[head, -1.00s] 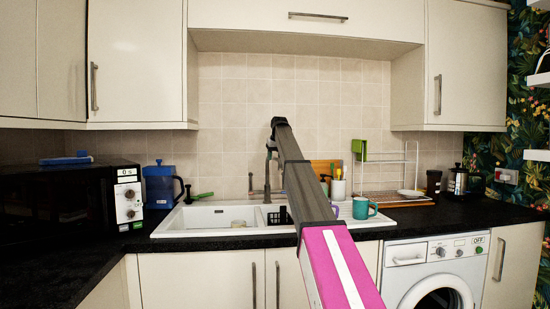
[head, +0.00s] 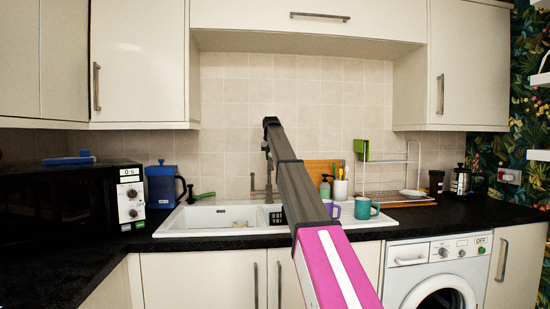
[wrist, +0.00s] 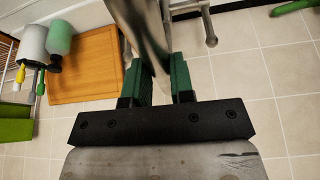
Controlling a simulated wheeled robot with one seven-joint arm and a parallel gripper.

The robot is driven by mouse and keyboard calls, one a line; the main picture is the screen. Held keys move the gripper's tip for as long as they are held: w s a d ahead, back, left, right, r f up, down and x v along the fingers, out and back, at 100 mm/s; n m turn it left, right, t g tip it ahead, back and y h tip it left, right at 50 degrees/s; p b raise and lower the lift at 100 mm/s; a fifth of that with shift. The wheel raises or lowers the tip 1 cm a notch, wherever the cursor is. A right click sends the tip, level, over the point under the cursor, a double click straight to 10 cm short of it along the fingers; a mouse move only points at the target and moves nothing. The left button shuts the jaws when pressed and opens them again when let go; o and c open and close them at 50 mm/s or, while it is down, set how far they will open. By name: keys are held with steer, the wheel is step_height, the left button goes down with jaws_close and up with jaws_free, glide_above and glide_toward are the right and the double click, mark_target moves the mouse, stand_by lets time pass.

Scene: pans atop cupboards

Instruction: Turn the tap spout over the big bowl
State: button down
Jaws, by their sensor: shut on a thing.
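The grey metal tap stands behind the white sink, with part of it (head: 269,181) showing left of my arm in the head view. In the wrist view its spout (wrist: 150,35) runs between the green fingers of my gripper (wrist: 160,82), which is shut on it. In the head view my arm largely hides the spout and the gripper. The sink's big bowl (head: 220,217) is on the left, with a light-coloured thing inside it. A black basket (head: 277,216) sits to its right, partly behind my arm.
A purple mug (head: 333,210) and a teal mug (head: 362,208) stand right of my arm. A wooden board (head: 318,170) leans on the tiles near a utensil pot (head: 340,189) and a dish rack (head: 390,194).

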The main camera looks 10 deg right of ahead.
steer(key=w+a+m+g+h, duration=0.1)
steer(key=w+a+m, duration=0.3)
steer(key=a+m, duration=0.4)
steer(key=shift+w+a+g+h, duration=0.2)
steer(key=shift+a+g+h, duration=0.1)
steer(key=shift+a+h, duration=0.55)
steer(key=c, duration=1)
jaws_free()
steer(key=shift+r, duration=0.1)
steer(key=v, duration=1)
steer(key=shift+s+a+r, duration=0.1)
steer(key=shift+s+r, duration=0.05)
steer(key=shift+r, duration=0.1)
